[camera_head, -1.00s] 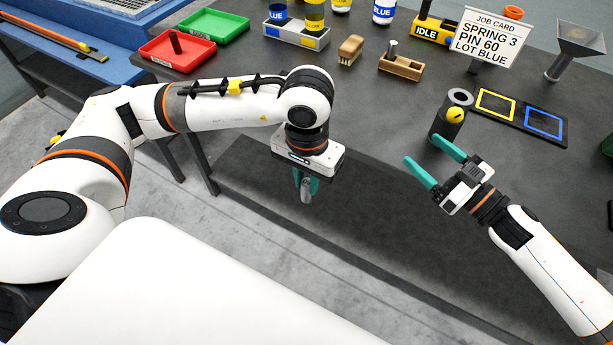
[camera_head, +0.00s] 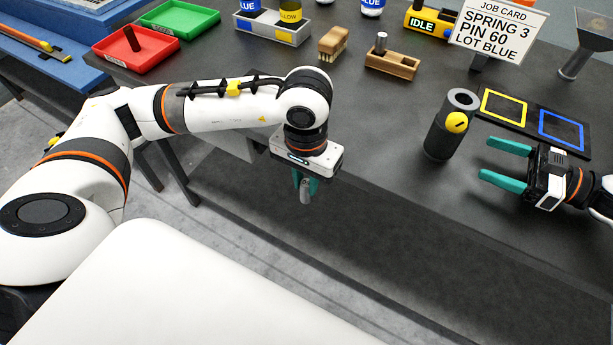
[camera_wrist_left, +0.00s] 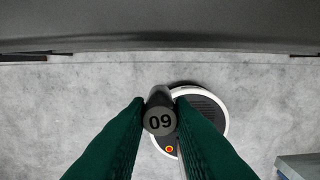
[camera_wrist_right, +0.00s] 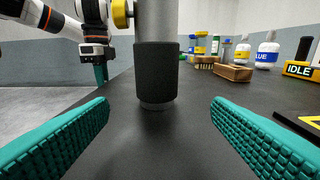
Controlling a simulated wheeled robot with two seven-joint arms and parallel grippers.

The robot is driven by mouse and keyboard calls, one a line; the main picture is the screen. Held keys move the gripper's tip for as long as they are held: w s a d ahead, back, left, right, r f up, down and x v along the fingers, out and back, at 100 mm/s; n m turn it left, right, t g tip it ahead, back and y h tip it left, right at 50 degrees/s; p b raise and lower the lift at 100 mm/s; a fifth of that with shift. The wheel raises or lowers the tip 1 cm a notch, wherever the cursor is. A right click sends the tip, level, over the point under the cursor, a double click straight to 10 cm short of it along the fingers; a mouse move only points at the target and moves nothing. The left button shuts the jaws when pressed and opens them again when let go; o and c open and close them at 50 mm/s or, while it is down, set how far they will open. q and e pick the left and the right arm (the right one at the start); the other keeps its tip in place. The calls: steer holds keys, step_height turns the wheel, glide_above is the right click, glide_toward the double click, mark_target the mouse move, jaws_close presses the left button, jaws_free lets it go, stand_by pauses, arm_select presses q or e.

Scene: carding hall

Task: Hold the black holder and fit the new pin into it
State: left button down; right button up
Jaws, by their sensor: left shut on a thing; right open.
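The black holder (camera_head: 438,138) is an upright dark cylinder with a grey bored top and a yellow knob (camera_head: 456,122) on its side. It stands near the bench's front edge. My right gripper (camera_head: 484,158) is open, level, just right of it, fingers pointing at it. In the right wrist view the holder (camera_wrist_right: 156,75) stands ahead, between the finger lines but beyond the tips. My left gripper (camera_head: 303,183) points down over the front edge, shut on a small grey pin (camera_head: 306,192). In the left wrist view the pin's end (camera_wrist_left: 160,120) reads "09", or 60 upside down.
A red tray (camera_head: 122,62) holds a dark pin. A wooden block (camera_head: 393,65) with an upright pin, a brush (camera_head: 333,42) and a job card (camera_head: 498,30) saying PIN 60 stand behind. Yellow and blue framed pads (camera_head: 503,107) lie behind my right gripper. Bench left of the holder is clear.

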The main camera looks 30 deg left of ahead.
mark_target(456, 147)
arm_select(q)
step_height(456, 147, down, 3)
steer(key=b, duration=0.2)
steer(key=shift+s+r+b, duration=0.1)
steer(key=shift+s+b, duration=0.05)
steer(key=shift+b, duration=0.15)
arm_select(e)
steer(key=a, duration=0.6)
steer(key=shift+s+f, duration=0.25)
steer(key=shift+f, duration=0.1)
arm_select(q)
steer(key=shift+r+p, duration=0.85)
arm_select(e)
steer(key=shift+a+r, duration=0.15)
steer(key=shift+a, duration=0.85)
arm_select(q)
steer(key=shift+r, duration=0.2)
arm_select(e)
steer(key=shift+a, duration=0.8)
steer(key=shift+c, duration=0.5)
steer(key=c, duration=0.6)
steer(key=o, duration=0.8)
